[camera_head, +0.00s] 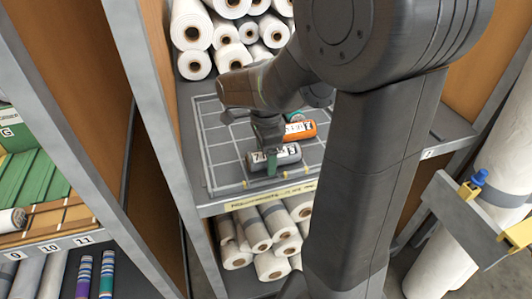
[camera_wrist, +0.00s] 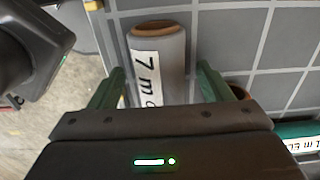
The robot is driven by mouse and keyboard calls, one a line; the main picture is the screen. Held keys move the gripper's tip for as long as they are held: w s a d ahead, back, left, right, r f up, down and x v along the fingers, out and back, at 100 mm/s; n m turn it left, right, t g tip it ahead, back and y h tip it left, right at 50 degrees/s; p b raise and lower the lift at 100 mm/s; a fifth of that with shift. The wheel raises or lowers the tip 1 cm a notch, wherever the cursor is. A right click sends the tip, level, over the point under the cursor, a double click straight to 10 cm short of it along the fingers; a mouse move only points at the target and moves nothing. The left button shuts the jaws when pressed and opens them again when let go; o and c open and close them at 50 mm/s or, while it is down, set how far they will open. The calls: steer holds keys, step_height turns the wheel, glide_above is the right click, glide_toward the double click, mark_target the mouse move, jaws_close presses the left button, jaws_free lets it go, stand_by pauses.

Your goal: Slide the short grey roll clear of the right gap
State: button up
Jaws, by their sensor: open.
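The short grey roll (camera_head: 290,155) lies on the gridded shelf near its front edge. In the wrist view the grey roll (camera_wrist: 172,45) shows a brown core end and a white label reading "7 m". My gripper (camera_head: 270,160) is down at the roll. In the wrist view my gripper (camera_wrist: 161,72) is open, with one green finger on each side of the roll. I cannot tell whether either finger touches it. The near end of the roll is hidden by the gripper body. I cannot make out the right gap.
An orange roll (camera_head: 301,130) lies just behind the grey roll, with a teal roll (camera_head: 294,117) partly hidden by my arm. A teal roll (camera_wrist: 300,130) shows at lower right in the wrist view. White rolls (camera_head: 192,30) are stacked at the back. The grid's left side is clear.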

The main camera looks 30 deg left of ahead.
step_height(320, 180, up, 14)
steer(key=shift+p, duration=0.4)
